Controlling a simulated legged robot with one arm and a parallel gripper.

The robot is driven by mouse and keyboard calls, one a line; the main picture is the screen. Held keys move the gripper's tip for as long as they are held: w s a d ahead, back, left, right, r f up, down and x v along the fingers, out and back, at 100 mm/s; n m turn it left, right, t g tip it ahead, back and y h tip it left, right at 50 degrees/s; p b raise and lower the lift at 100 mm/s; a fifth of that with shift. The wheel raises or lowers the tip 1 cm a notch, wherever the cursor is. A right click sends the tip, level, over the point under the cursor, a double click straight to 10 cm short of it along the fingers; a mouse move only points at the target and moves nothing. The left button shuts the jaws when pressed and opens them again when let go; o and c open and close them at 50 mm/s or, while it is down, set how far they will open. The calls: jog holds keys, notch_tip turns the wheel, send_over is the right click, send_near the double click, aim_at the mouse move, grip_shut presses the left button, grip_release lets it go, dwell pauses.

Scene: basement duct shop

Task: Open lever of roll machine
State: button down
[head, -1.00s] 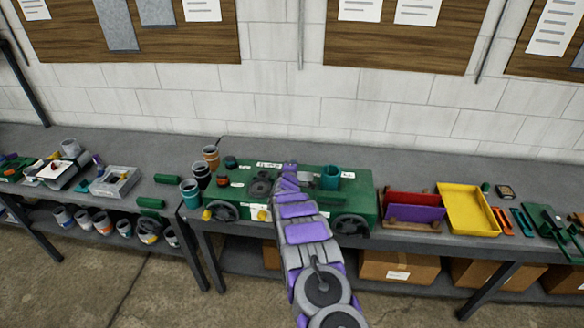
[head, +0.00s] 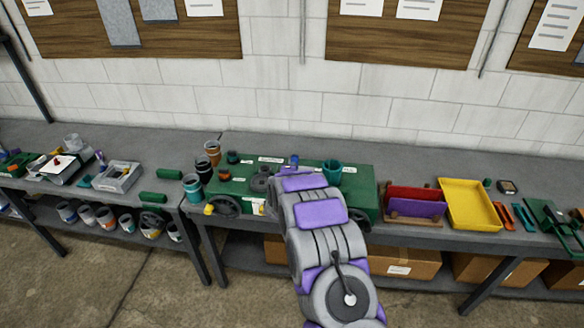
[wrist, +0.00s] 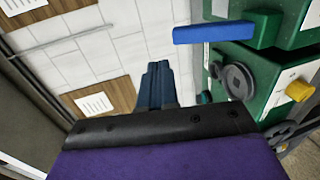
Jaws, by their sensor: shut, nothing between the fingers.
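The roll machine (head: 350,192) is a long green box on the bench, with a dark handwheel at each end of its front. Its green body also shows at the right of the wrist view (wrist: 241,70). A bright blue bar (wrist: 213,32), which looks like the lever, sticks out from the green body in the wrist view. My gripper (wrist: 158,68) is shut and empty, left of and apart from the blue bar. In the head view my arm hides the middle of the machine and most of the gripper. A small blue piece shows just above the arm; I cannot tell what it is.
Several dark and teal cups (head: 193,187) stand at the machine's left end. A teal cup (head: 332,172) stands on it. A red and purple holder (head: 415,200) and a yellow tray (head: 469,204) lie to the right. The block wall is behind, and cardboard boxes (head: 400,262) sit below.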

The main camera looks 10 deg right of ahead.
jog(key=shift+s+a+r, duration=0.2)
jog(key=shift+s+a, duration=0.2)
jog(key=shift+s, duration=0.05)
jog(key=shift+s+a+r, duration=0.2)
jog(key=shift+s+a, duration=0.2)
jog(key=shift+s, duration=0.05)
jog(key=shift+d, duration=0.3)
jog(key=s+a+m+g+y+b, duration=0.35)
jog(key=s+b, duration=0.25)
jog(key=s, duration=0.5)
jog(key=s+a+m+g+y+b, duration=0.25)
jog(key=s+a+g+b, duration=0.2)
jog(key=s, duration=0.65)
jog(key=s+d+f+m+g+b, duration=0.2)
jog(key=s+b, duration=0.1)
jog(key=s, duration=1)
jog(key=s+d+f+m+g+b, duration=0.2)
jog(key=s+d+m+g+b, duration=0.1)
jog(key=s, duration=1.1)
jog(key=s+d+f+m+g+h+b, duration=0.1)
jog(key=s+d+m+g+b, duration=0.1)
jog(key=s, duration=1.2)
jog(key=shift+s+d+f+m+g+b, duration=0.2)
jog(key=shift+d+f+m+g+b, duration=0.35)
jog(key=shift+b, duration=0.7)
